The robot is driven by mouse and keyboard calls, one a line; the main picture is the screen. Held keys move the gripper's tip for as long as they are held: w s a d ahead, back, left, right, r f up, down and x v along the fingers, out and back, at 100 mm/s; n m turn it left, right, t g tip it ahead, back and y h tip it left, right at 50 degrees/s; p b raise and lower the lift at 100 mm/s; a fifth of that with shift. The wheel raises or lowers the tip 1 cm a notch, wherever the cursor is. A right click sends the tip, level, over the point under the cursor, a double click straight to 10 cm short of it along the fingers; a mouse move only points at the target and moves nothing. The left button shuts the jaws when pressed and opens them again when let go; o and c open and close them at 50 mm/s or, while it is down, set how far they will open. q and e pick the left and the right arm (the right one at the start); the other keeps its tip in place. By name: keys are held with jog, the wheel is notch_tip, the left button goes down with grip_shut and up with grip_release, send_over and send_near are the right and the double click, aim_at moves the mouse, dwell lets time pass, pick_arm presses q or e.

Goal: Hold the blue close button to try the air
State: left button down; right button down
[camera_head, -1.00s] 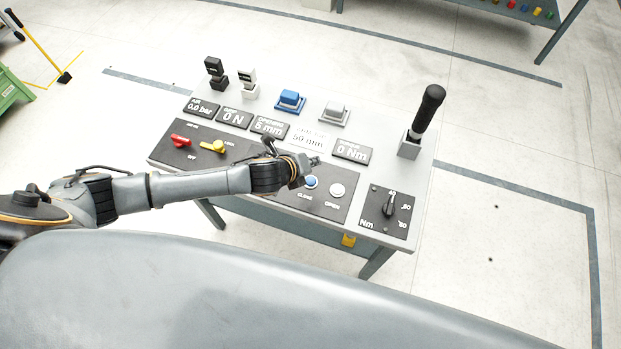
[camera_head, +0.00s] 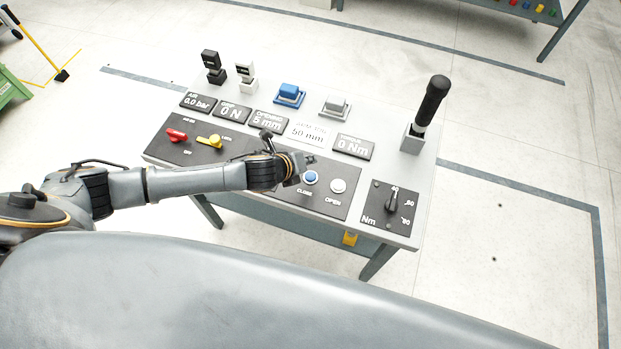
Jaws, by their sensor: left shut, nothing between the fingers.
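The blue close button (camera_head: 310,178) sits on the dark panel, above the label CLOSE. A white open button (camera_head: 338,186) is just to its right. My left gripper (camera_head: 305,160) is shut and empty, at the upper left edge of the blue button. I cannot tell whether it touches the button. The air display (camera_head: 198,102) reads 0.0 bar, the grip display (camera_head: 232,111) 0 N and the opening display (camera_head: 267,120) 5 mm. My right gripper is not in view.
On the table (camera_head: 372,112) are a red lever (camera_head: 176,134), a yellow lever (camera_head: 209,141), a dial (camera_head: 391,200) and a tall black-handled tool (camera_head: 431,102) in a holder. Blue (camera_head: 289,95) and grey (camera_head: 336,106) blocks stand at the back. Floor to the right is clear.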

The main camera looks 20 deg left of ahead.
pick_arm(q)
jog(key=b, duration=0.3)
send_over(313, 172)
jog(key=s, duration=0.2)
jog(key=f, duration=0.4)
jog(key=shift+s+a, duration=0.1)
jog(key=shift+a, duration=0.25)
jog(key=shift+f+b, duration=0.4)
jog(key=shift+f, duration=0.35)
jog(key=shift+f, duration=0.4)
jog(key=shift+f+b, duration=0.3)
jog(key=shift+f, duration=0.25)
dwell(0.3)
dwell(1.4)
